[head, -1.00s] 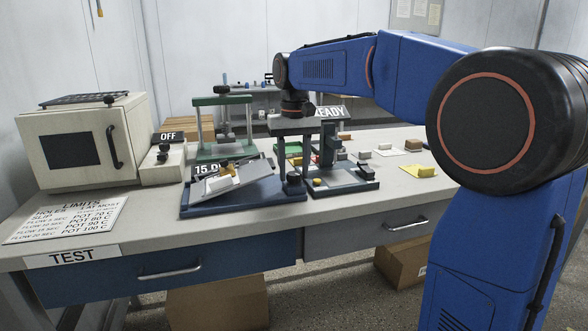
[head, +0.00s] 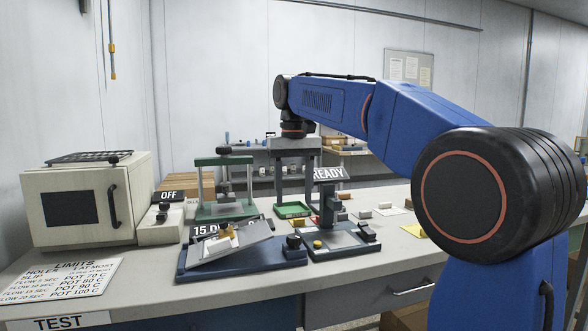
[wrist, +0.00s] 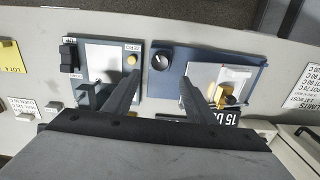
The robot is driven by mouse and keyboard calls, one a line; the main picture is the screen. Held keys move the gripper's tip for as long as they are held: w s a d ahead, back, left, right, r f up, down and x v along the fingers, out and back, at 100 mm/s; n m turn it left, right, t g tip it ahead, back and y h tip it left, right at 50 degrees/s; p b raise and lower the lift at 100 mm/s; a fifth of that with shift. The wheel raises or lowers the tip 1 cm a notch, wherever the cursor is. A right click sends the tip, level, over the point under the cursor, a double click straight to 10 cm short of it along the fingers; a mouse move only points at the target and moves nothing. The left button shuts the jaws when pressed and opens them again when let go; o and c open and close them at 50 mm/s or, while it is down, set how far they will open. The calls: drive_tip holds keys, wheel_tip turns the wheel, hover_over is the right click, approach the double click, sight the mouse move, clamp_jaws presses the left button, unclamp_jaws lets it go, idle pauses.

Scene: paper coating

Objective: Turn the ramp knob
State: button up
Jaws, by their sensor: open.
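The blue ramp stand (head: 225,268) is on the bench with its pale plate (head: 250,243) tilted. Its dark round ramp knob (head: 294,241) sits at the right end of the base. In the wrist view the knob (wrist: 160,62) lies just beyond the fingertips, centred between them. My gripper (head: 292,205) is open and empty, pointing down above and behind the knob in the head view. In the wrist view its two fingers (wrist: 160,80) are spread apart, with no contact with the knob visible. A sign reading "15 D…" (head: 208,231) is partly hidden behind the plate.
A green press (head: 224,161) is behind the ramp. A box oven (head: 65,210) and an OFF unit (head: 163,222) stand left. A LIMITS card (head: 60,280) lies front left.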

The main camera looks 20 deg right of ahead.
wheel_tip(320, 180, up, 7)
hover_over(295, 236)
drive_tip(key=shift+w, duration=0.25)
idle(2.5)
wheel_tip(295, 236, down, 17)
drive_tip(key=n, duration=1.3)
drive_tip(key=shift+s+f+n, duration=0.15)
drive_tip(key=shift+f+n, duration=0.05)
drive_tip(key=shift+n, duration=0.1)
drive_tip(key=c, duration=1)
